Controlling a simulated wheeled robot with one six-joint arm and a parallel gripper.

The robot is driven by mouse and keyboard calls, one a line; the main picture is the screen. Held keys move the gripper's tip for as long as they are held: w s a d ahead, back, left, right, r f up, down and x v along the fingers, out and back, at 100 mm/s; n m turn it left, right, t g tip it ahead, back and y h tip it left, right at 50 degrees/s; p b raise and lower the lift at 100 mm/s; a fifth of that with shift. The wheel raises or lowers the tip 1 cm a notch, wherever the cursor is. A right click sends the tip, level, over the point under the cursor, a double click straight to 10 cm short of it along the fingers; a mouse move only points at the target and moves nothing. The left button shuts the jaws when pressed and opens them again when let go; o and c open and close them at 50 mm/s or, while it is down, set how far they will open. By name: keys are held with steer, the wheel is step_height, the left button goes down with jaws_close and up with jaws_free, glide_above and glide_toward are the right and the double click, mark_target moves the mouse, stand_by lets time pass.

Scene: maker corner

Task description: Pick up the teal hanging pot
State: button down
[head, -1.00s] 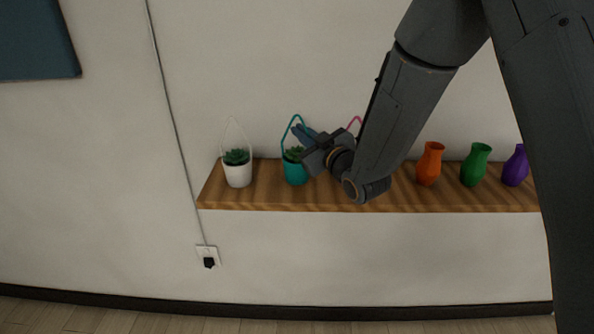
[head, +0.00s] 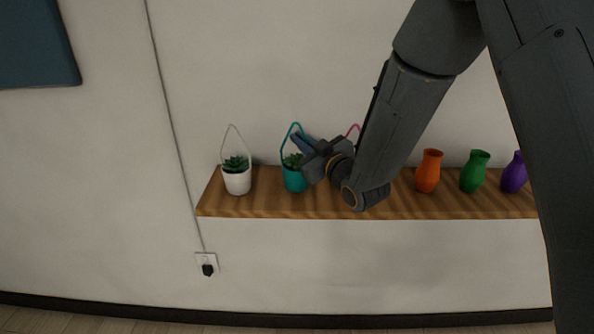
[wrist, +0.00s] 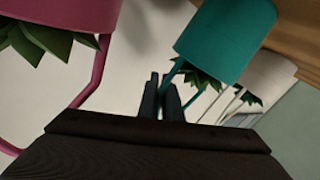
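The teal hanging pot (head: 294,181) holds a green succulent and stands on a wooden shelf. Its thin teal loop handle rises above it. My gripper (head: 300,143) is at this handle, above and to the right of the pot. In the wrist view the pot (wrist: 226,42) shows upside down at the upper right. One leg of its handle runs in between my gripper's dark fingertips (wrist: 160,82). The fingers are close together with a narrow gap, and look shut on the handle. The exact contact is partly hidden.
A white hanging pot (head: 237,183) stands left on the shelf (head: 320,206). A pink pot (wrist: 70,14) is close beside my gripper, mostly hidden by my arm in the head view. Orange (head: 428,172), green (head: 474,172) and purple (head: 514,174) vases stand to the right. The wall is behind.

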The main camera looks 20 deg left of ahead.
steer(key=shift+r, duration=0.15)
step_height(320, 180, up, 10)
steer(key=b, duration=0.2)
steer(key=shift+b, duration=0.35)
stand_by(0.9)
